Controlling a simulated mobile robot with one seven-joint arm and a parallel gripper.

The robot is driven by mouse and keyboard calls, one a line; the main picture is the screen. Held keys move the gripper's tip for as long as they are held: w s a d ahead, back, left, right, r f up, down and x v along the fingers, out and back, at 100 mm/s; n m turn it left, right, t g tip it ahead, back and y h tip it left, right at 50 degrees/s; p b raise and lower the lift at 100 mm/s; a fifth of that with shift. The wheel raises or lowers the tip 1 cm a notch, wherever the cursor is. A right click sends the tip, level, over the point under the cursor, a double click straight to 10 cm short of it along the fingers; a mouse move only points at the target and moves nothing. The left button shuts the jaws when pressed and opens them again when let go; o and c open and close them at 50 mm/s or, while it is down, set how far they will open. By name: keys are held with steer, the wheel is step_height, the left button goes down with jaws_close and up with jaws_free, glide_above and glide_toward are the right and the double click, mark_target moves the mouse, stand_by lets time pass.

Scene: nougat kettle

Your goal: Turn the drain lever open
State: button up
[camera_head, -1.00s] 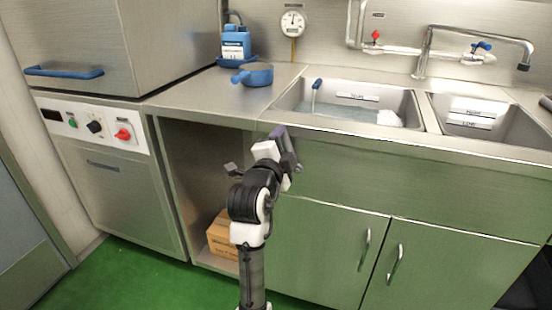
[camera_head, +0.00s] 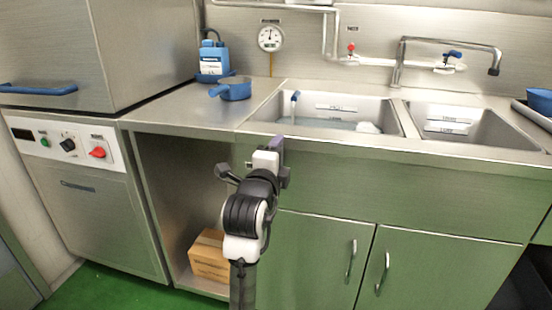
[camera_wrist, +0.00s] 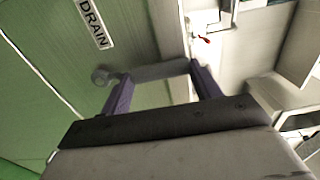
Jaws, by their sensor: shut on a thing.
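The drain lever (camera_wrist: 155,72) is a short grey bar with a round end at its left in the wrist view, on the green-tinted cabinet front below the sink edge. A DRAIN label (camera_wrist: 95,22) is above and left of it. My gripper (camera_wrist: 160,83) has purple fingers on either side of the bar and is shut on it. In the head view my gripper (camera_head: 279,149) is at the panel under the left sink basin (camera_head: 335,102), and the arm hides the lever. The left basin holds water and a blue-tipped upright tube (camera_head: 295,98).
A blue pan (camera_head: 234,89) and a blue canister (camera_head: 212,58) stand on the counter left of the sink. An open bay below holds a cardboard box (camera_head: 209,256). Cabinet doors (camera_head: 420,262) with handles are on the right. The green floor (camera_head: 105,287) shows at lower left.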

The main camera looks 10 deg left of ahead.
steer(key=o, duration=1.4)
steer(key=s+b, duration=0.4)
steer(key=s, duration=0.7)
steer(key=shift+s+a+f, duration=0.25)
steer(key=shift+s+f, duration=0.05)
steer(key=shift+s, duration=0.05)
steer(key=s+b, duration=0.1)
steer(key=b, duration=0.1)
steer(key=s+b, duration=0.1)
steer(key=b, duration=0.2)
steer(key=shift+r+b, duration=0.25)
steer(key=shift+b, duration=0.05)
